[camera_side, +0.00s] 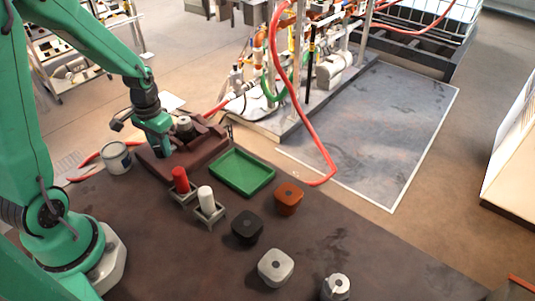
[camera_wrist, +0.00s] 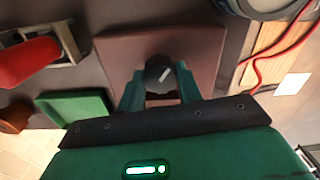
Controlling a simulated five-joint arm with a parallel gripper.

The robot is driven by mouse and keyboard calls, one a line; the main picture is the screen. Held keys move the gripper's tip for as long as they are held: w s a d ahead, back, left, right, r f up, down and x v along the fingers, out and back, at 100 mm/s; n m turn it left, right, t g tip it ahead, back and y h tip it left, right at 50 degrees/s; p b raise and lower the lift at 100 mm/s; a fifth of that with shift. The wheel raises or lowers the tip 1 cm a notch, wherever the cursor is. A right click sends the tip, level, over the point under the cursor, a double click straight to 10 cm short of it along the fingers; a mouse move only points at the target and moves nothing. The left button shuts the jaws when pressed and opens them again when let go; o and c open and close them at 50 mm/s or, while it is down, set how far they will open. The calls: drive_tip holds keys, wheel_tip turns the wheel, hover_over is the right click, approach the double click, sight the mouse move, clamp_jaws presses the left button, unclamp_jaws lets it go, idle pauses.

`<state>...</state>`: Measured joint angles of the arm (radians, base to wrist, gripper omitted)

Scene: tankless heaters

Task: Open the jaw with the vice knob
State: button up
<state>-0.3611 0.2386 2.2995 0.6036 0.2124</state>
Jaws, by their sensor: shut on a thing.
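The vice (camera_side: 205,150) is a reddish-brown block on the near table, with raised jaw parts on its right side. A grey round piece (camera_side: 183,123) sits at its jaws. In the wrist view the vice (camera_wrist: 115,55) lies straight ahead, with the dark round vice knob (camera_wrist: 158,72) bearing a pale pointer mark. My gripper (camera_wrist: 157,84) has its two teal fingers on either side of this knob, shut on it. In the side view my gripper (camera_side: 160,148) is low over the left part of the vice and hides the knob. The jaw gap is not clear.
A green tray (camera_side: 242,171) is right of the vice. A red cylinder (camera_side: 180,180) and a white cylinder (camera_side: 206,199) stand in small holders in front. A grey can (camera_side: 116,158) is at left. Several knob-like blocks, including an orange one (camera_side: 289,198), lie at right.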

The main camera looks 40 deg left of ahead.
sight(159, 146)
drive_tip(key=n, duration=0.5)
idle(0.4)
drive_tip(key=o, duration=1)
drive_tip(key=shift+r, duration=0.1)
drive_tip(key=shift+r, duration=3.85)
drive_tip(key=shift+r, duration=0.1)
